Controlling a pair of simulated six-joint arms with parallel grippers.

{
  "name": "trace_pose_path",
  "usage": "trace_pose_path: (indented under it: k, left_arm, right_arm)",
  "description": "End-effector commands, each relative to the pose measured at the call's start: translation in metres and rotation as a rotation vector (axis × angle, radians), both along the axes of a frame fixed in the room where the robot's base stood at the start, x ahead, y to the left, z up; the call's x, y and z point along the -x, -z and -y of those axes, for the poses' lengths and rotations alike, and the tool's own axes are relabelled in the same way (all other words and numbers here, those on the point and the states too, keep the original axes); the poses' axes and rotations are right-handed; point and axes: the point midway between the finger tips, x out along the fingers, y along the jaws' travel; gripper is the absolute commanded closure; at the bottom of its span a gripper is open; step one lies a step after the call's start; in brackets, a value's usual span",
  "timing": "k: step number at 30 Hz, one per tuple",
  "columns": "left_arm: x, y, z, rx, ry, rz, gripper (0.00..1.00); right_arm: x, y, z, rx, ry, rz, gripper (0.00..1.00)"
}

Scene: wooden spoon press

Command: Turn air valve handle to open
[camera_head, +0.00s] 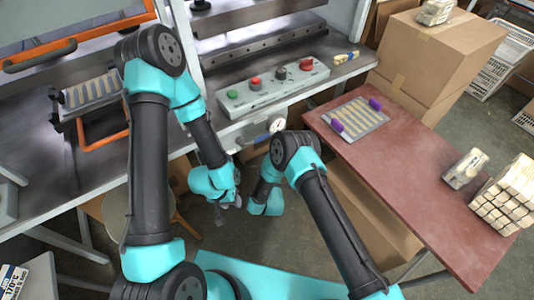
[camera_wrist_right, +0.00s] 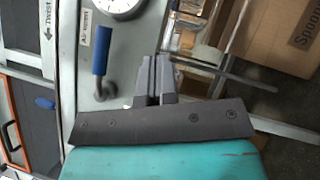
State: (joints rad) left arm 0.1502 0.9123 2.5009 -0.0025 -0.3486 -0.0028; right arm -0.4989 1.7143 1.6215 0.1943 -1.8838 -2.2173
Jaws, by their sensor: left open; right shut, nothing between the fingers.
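The air valve handle (camera_wrist_right: 101,50) is a blue grip on a bent grey metal stem in the right wrist view. It points up in that picture, on a grey panel beside a white dial gauge (camera_wrist_right: 122,5). The gauge (camera_head: 277,125) also shows below the control box in the head view. My right gripper (camera_wrist_right: 155,68) is shut and empty, to the right of the handle and apart from it. In the head view its fingers are hidden behind my arm. My left gripper (camera_head: 228,201) is open, low in front of the bench; its fingers are small and partly hidden.
A control box (camera_head: 272,88) with several buttons sits on the bench above the gauge. A red-brown table (camera_head: 400,165) at right holds a slotted tray (camera_head: 358,118) and wooden bundles (camera_head: 503,195). Cardboard boxes (camera_head: 440,60) stand behind. An orange-handled frame (camera_head: 103,140) is at left.

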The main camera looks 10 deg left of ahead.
Motion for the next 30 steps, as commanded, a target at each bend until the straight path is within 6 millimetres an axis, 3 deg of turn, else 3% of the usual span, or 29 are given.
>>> trace_pose_path:
  k: [10, 30]
  left_arm:
    - [0.0, 0.0, 0.0, 0.0, 0.0, 0.0, 0.57]
    - [0.0, 0.0, 0.0, 0.0, 0.0, 0.0, 0.57]
  right_arm:
    - [0.026, 0.025, 0.026, 0.0, -0.001, -0.001, 1.0]
    - [0.02, 0.024, 0.034, -0.039, -0.009, -0.051, 1.0]
